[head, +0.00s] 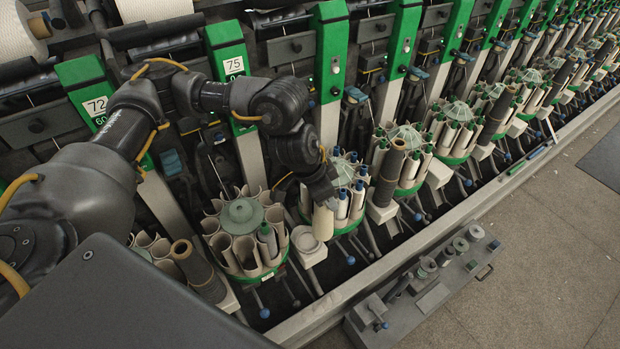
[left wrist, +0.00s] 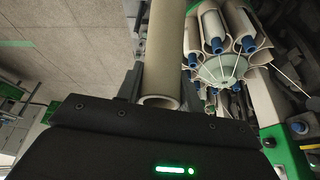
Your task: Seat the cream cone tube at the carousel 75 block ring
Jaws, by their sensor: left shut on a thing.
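My left gripper (head: 322,190) is shut on the cream cone tube (head: 323,222) and points downward. The tube hangs below the fingers, roughly upright, beside the carousels. In the left wrist view the tube (left wrist: 167,50) lies along the view, its open end near the gripper body. A pale ring on its block (head: 308,243) sits at the right of the carousel (head: 243,222) below the 75 sign (head: 233,62). It looks empty. The tube is just up and right of this ring in the picture; whether they touch I cannot tell. My right gripper is not in view.
A neighbouring carousel (head: 345,175) with pale tubes is close behind the held tube. Dark cones (head: 391,170) stand at other blocks. A grey tool tray (head: 425,290) lies on the floor in front of the rail (head: 335,308). The floor (head: 540,240) at right is mostly clear.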

